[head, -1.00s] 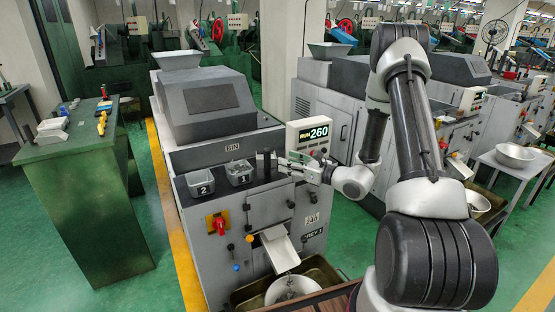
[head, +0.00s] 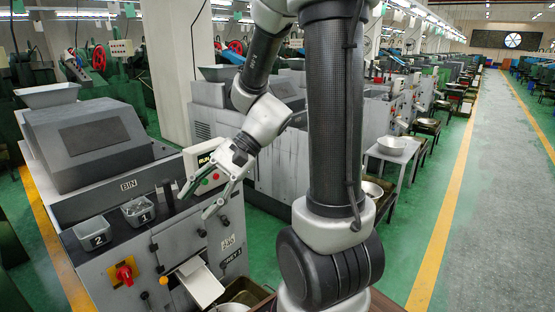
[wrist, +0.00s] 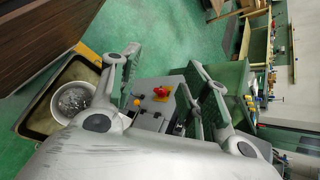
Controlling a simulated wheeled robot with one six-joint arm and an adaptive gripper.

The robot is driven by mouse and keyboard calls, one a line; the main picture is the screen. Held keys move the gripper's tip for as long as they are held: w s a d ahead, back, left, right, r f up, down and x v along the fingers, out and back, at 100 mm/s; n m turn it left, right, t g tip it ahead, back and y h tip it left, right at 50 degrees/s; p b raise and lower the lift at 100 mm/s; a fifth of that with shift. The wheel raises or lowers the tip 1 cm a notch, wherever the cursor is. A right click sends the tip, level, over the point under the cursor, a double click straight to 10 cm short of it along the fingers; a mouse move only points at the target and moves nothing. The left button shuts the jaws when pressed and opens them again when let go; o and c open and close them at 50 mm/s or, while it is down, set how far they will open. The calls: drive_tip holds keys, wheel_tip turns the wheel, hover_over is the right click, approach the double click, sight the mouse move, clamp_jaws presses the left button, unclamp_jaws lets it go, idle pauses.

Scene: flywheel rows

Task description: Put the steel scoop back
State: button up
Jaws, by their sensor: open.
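I cannot make out the steel scoop for certain in either current view. My gripper (head: 198,201) is open in front of the grey machine, beside its number display (head: 203,156). In the wrist view my gripper's two fingers (wrist: 165,62) are spread, with nothing seen between them. A dark upright block (head: 167,194) stands on the machine ledge, just left of my fingers. Left of it are grey bin 1 (head: 139,213) and grey bin 2 (head: 93,236). Whether the scoop is in the block or a bin is unclear.
The machine front has a red switch (head: 125,273) and a pale chute (head: 199,282). A clear green aisle (head: 425,215) lies to the right.

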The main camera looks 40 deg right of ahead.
drive_tip(key=s+d+r+n+t+h, duration=0.2)
drive_tip(key=s+d+r+n+h, duration=0.2)
drive_tip(key=d, duration=0.3)
drive_tip(key=s+d+r+n+t+h, duration=0.2)
drive_tip(key=s+d+r+n+h, duration=0.2)
drive_tip(key=d+n+h, duration=0.1)
drive_tip(key=shift+s+d+n+h, duration=0.15)
drive_tip(key=shift+d+n+h, duration=0.35)
drive_tip(key=shift+d, duration=0.75)
